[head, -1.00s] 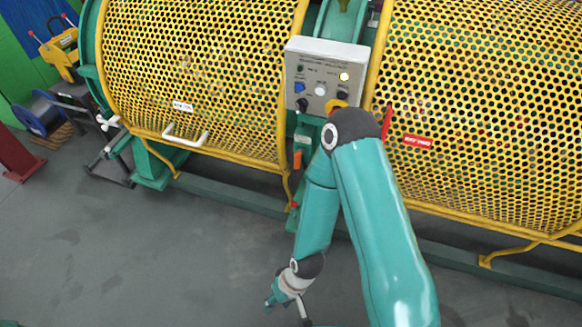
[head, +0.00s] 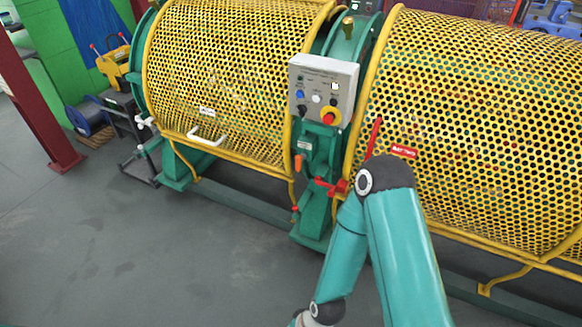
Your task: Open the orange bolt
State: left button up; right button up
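An orange bolt (head: 298,162) shows in the head view as a small upright orange piece on the green post (head: 318,165) between the two yellow guards, below the control box. It is unobstructed. My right arm crosses the lower right, its elbow to the right of and a little below the bolt. Its forearm runs down to the bottom edge, where the wrist is cut off, so the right gripper's fingers are out of frame. My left gripper is not in view.
The grey control box (head: 322,88) has several buttons and a red-yellow knob (head: 330,117). A red valve-like handle (head: 332,187) sits on the post, near my elbow. A white handle (head: 207,136) is on the left perforated guard (head: 235,75). Grey floor at the lower left is clear.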

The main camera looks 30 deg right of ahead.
aim_at(299, 159)
jog(key=z, duration=0.15)
jog(key=i, duration=0.9)
jog(key=u, duration=0.05)
